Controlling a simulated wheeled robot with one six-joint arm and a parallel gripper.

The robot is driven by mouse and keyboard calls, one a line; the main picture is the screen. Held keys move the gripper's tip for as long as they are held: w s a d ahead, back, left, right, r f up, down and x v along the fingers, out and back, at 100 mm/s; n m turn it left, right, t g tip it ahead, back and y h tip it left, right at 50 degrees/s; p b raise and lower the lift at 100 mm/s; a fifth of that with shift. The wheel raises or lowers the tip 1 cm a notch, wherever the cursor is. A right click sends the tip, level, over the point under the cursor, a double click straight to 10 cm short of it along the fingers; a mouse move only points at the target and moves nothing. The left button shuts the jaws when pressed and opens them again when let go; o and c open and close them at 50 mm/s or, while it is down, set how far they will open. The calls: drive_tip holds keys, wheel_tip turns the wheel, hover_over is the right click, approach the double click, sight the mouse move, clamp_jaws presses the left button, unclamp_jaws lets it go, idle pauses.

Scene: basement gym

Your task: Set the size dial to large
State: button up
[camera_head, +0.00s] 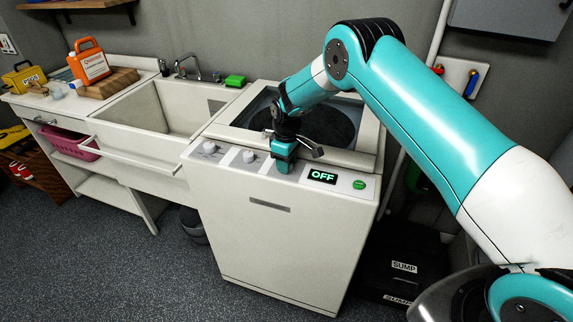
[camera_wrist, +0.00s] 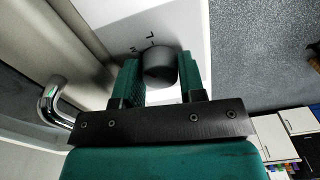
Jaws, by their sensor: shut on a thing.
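My gripper (camera_head: 284,168) is at the control panel (camera_head: 330,178) of the white top-loading washer (camera_head: 285,245), right of two light knobs. In the wrist view its two green fingers stand on either side of a round grey dial (camera_wrist: 158,62) and are closed on it. Small letters, apparently an L and an M, show on the panel beside the dial. The dial's pointer mark cannot be made out. In the head view my gripper hides this dial. The panel's display (camera_head: 322,176) reads OFF.
The left knob (camera_head: 210,148) and middle knob (camera_head: 249,156) are close beside my gripper. A green button (camera_head: 359,185) is at the panel's right end. The washer's raised handle-like metal part (camera_head: 308,150) is near my wrist. A sink (camera_head: 165,108) stands left.

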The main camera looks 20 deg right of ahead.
drive_tip(key=m+b, duration=0.2)
drive_tip(key=m, duration=0.1)
drive_tip(key=shift+f, duration=0.15)
drive_tip(key=shift+m+b, duration=1.1)
drive_tip(key=shift+m, duration=1)
drive_tip(key=o, duration=0.9)
drive_tip(key=shift+o, duration=0.2)
drive_tip(key=shift+r, duration=0.2)
wheel_tip(320, 180, up, 17)
drive_tip(key=b, duration=0.3)
drive_tip(key=shift+r, duration=0.15)
drive_tip(key=shift+r, duration=0.1)
